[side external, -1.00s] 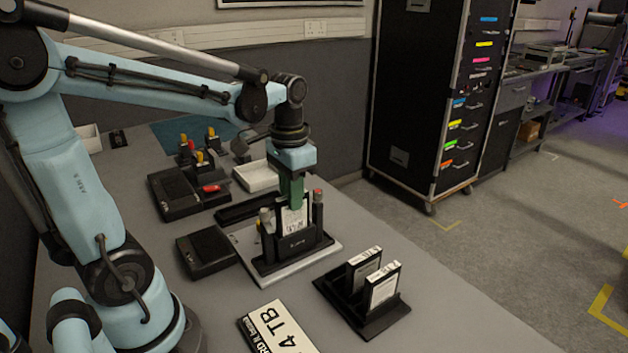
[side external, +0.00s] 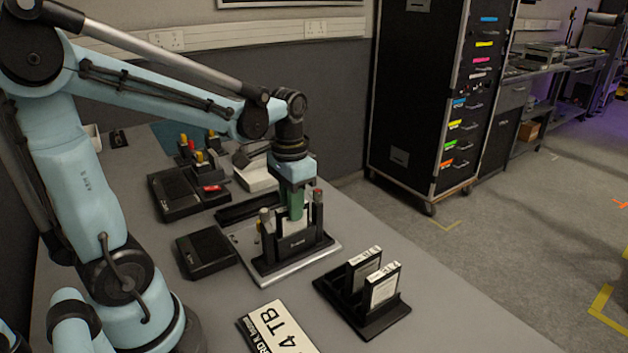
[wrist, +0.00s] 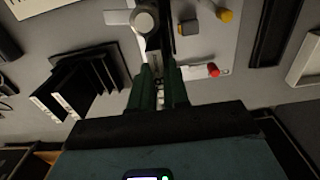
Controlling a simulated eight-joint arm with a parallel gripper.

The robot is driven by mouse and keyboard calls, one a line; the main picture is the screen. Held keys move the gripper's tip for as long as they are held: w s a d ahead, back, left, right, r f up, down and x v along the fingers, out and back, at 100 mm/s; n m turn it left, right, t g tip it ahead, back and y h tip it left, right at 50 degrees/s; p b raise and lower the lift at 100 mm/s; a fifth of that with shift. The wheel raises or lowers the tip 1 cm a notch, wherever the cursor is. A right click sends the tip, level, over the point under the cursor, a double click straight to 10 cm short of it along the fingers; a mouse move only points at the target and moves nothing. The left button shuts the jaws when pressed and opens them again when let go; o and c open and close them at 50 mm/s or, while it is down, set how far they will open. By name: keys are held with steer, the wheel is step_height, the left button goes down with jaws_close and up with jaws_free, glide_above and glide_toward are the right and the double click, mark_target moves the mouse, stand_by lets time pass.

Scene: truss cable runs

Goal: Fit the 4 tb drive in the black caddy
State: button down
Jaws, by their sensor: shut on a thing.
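My gripper (side external: 295,210) has green fingers and is shut on a drive (side external: 283,228) with a pale label, whose capacity I cannot read. The drive is upright, with its lower part hidden behind the front wall of the black caddy (side external: 292,250). I cannot tell whether it is fully seated. The caddy stands on a light metal plate (side external: 325,249). In the wrist view, the green fingers of my gripper (wrist: 160,88) are close together, and the drive between them is mostly hidden.
A black rack (side external: 340,300) with two upright drives (side external: 382,285) stands at right front; it also shows in the wrist view (wrist: 105,72). A "4 TB" sign (side external: 282,330) lies in front. Red-topped (side external: 318,195) and grey-topped (side external: 265,213) posts flank the caddy. Black boxes (side external: 207,252) sit left.

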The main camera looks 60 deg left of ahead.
steer(key=shift+f, duration=0.25)
stand_by(0.4)
steer(key=shift+f, duration=0.5)
steer(key=c, duration=1)
jaws_free()
steer(key=shift+c, duration=0.2)
steer(key=shift+o, duration=0.5)
steer(key=shift+o, duration=1.1)
steer(key=shift+r, duration=0.1)
